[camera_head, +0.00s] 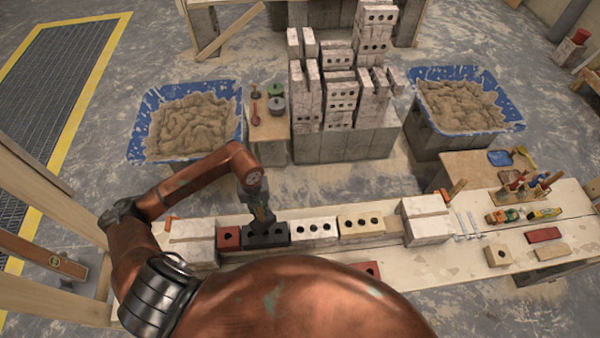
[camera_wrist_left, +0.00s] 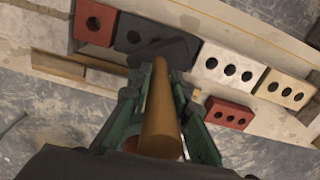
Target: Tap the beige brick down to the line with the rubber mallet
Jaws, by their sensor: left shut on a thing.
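The beige brick (camera_head: 361,226), with three holes, stands at the right end of a row of bricks on the bench. It also shows at the right in the left wrist view (camera_wrist_left: 284,89). My left gripper (camera_head: 262,213) is above the dark brick, left of the beige one. It is shut on the mallet's wooden handle (camera_wrist_left: 160,112). The dark mallet head (camera_wrist_left: 165,50) shows against the dark brick (camera_wrist_left: 148,38); I cannot tell whether they touch. My right gripper is not in view.
A white brick (camera_head: 314,230) stands between the dark and beige bricks, and a red brick (camera_head: 229,239) at the left end. A pale block (camera_head: 426,220) stands right of the beige brick. Loose bricks and tools lie farther right. Blue mortar tubs (camera_head: 236,118) stand behind the bench.

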